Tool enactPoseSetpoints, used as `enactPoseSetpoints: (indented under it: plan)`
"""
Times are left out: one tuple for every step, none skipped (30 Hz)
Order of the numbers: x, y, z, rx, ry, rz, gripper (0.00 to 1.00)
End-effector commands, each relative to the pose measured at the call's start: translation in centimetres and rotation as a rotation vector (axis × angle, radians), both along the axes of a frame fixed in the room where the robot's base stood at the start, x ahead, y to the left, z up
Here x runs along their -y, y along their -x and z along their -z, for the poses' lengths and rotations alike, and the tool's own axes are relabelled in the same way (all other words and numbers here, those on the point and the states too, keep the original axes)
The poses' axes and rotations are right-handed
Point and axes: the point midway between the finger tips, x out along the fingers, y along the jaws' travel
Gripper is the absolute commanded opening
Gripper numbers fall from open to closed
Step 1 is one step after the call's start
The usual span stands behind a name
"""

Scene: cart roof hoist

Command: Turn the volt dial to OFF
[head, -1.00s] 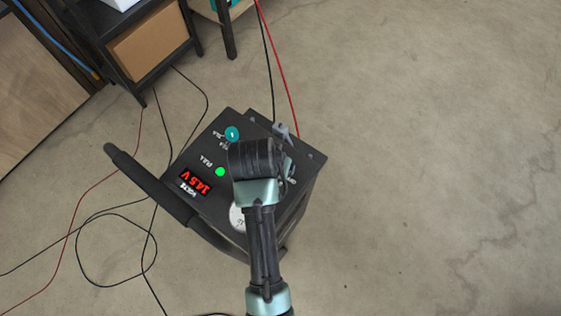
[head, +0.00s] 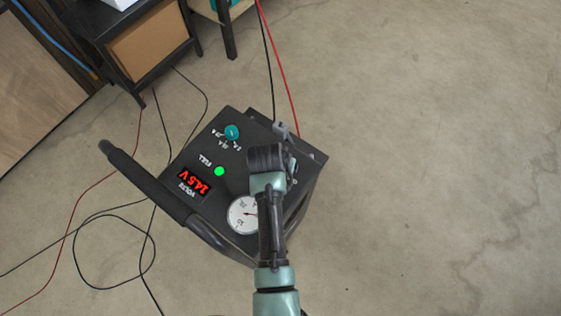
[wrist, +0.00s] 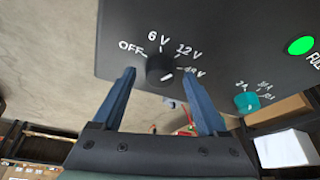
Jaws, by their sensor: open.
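The volt dial (wrist: 159,69) is a round black knob on the charger's dark panel in the wrist view, with OFF, 6 V, 12 V and a partly covered third voltage label around it. A white mark shows on its lower right side, on the side away from OFF. My gripper (wrist: 158,73) is open, with one blue finger on each side of the dial. Gaps show between fingers and knob; I cannot tell how far the tips are from the panel. In the head view my arm hides the dial.
The charger cart (head: 228,160) has a teal knob (head: 232,132), a green FULL light (head: 219,171), a red 14.5 V display (head: 195,181), a white gauge (head: 243,214) and a handle (head: 150,180). Cables lie on the floor at left. A shelf (head: 140,50) stands behind. Floor at right is clear.

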Motion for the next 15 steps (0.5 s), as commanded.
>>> enactPoseSetpoints:
  plan:
    - [0.00, 0.00, -0.02, 0.000, 0.000, 0.000, 0.76]
    - [0.00, 0.00, -0.02, 0.000, 0.000, 0.000, 0.74]
    - [0.00, 0.01, -0.02, 0.000, 0.000, 0.000, 0.67]
    - [0.00, 0.01, -0.02, 0.000, 0.000, 0.000, 0.61]
    - [0.00, 0.01, -0.03, 0.000, 0.000, 0.000, 0.56]
    - [0.00, 0.01, -0.03, 0.000, 0.000, 0.000, 0.49]
    - [0.00, 0.01, -0.03, 0.000, 0.000, 0.000, 0.43]
    - [0.00, 0.01, -0.03, 0.000, 0.000, 0.000, 0.38]
    - [0.00, 0.01, -0.03, 0.000, 0.000, 0.000, 0.31]
    - [-0.01, 0.02, -0.02, 0.000, 0.000, 0.000, 0.25]
    - [-0.01, 0.02, -0.02, 0.000, 0.000, 0.000, 0.20]
    - [-0.01, 0.02, -0.02, 0.000, 0.000, 0.000, 0.13]
    - [-0.01, 0.02, -0.02, 0.000, 0.000, 0.000, 0.07]
    - [-0.01, 0.02, -0.02, 0.000, 0.000, 0.000, 0.02]
    - [-0.01, 0.02, -0.02, 0.000, 0.000, 0.000, 0.00]
